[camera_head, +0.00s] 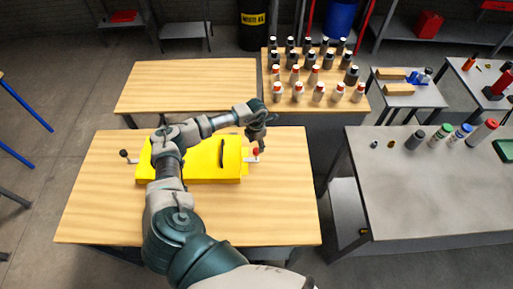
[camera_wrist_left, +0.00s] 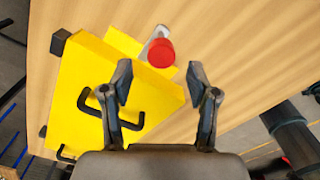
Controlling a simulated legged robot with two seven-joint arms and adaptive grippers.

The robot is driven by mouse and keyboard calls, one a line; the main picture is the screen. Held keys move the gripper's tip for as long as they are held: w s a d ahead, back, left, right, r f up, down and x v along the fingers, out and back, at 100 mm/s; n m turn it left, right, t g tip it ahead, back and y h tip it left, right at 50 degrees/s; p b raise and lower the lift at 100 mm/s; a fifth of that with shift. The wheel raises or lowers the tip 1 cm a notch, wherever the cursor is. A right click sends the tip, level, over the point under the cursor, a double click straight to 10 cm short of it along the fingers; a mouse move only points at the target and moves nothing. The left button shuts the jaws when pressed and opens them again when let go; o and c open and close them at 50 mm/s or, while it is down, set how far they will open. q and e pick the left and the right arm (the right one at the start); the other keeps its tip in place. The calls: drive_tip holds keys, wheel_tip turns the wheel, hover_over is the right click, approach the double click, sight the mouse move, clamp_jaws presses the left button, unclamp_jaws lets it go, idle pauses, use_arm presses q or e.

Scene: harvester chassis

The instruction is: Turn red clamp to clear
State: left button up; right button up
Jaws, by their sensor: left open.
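The yellow chassis box (camera_head: 205,162) lies on the wooden table. The red clamp knob (camera_head: 256,151) sits on a metal lever at the box's right end. My left gripper (camera_head: 258,143) hangs just above and beside the knob. In the left wrist view, my left gripper (camera_wrist_left: 158,72) is open with nothing between its fingers. There, the red knob (camera_wrist_left: 161,53) shows just beyond the fingertips, roughly centred between them, and no contact is visible. The yellow box (camera_wrist_left: 85,85) lies left of the knob, with a black handle. My right gripper is not in view.
A black knob (camera_head: 124,153) on a lever sits at the box's left end. Bare wood (camera_head: 285,200) lies right of and in front of the box. Several bottles (camera_head: 318,78) stand on a table behind. A grey table (camera_head: 430,190) stands to the right.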

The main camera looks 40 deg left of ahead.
sight(256, 150)
use_arm(q)
drive_tip(key=shift+f, duration=2)
clamp_jaws()
